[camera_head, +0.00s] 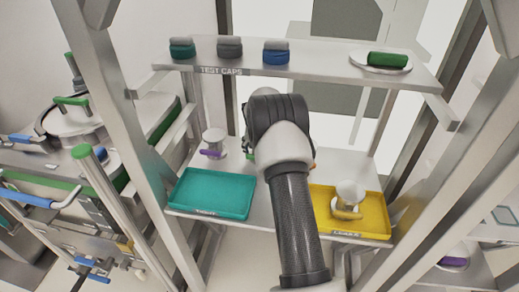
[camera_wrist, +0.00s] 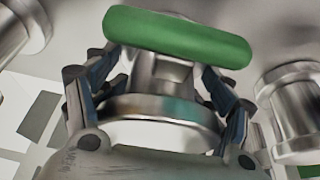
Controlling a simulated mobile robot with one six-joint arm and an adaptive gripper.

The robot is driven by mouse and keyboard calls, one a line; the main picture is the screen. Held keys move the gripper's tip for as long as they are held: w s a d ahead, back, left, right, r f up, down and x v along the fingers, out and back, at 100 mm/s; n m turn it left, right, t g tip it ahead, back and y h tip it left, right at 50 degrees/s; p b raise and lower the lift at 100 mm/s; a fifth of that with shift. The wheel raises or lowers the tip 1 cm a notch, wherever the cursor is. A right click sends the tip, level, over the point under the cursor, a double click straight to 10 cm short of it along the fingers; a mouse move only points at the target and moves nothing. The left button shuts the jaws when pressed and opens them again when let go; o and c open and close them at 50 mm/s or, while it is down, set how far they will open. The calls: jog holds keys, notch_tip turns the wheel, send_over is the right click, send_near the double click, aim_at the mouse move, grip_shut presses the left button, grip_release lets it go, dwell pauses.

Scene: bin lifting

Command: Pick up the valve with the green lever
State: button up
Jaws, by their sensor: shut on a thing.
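The valve with the green lever fills the middle of the wrist view. Its green lever (camera_wrist: 178,37) lies across the top of its silver metal body (camera_wrist: 165,107). My gripper (camera_wrist: 162,80) is shut on this body, one finger on each side. I cannot tell whether the valve is clear of the shelf.
A valve with a purple lever (camera_head: 213,143) stands to the left on the lower shelf. A teal tray (camera_head: 212,193) is empty; a yellow tray (camera_head: 372,227) holds a yellow-lever valve (camera_head: 347,196). The upper shelf (camera_head: 320,64) carries several caps and overhangs the back.

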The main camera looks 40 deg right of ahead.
notch_tip(320, 180, up, 2)
jog(key=shift+w+d+r, duration=0.1)
jog(key=shift+w+r, duration=0.05)
jog(key=shift+s+r+p, duration=0.2)
jog(key=shift+s+p, duration=0.05)
jog(key=shift+p, duration=0.05)
jog(key=s+a, duration=0.1)
jog(key=s, duration=0.4)
jog(key=s+a, duration=0.2)
jog(key=s, duration=0.4)
jog(key=s+a+p, duration=0.1)
jog(key=s+a, duration=0.1)
jog(key=s, duration=0.3)
jog(key=shift+s, duration=0.35)
jog(key=shift+r, duration=0.1)
jog(key=shift+r+p, duration=2.5)
jog(key=shift+r, duration=0.4)
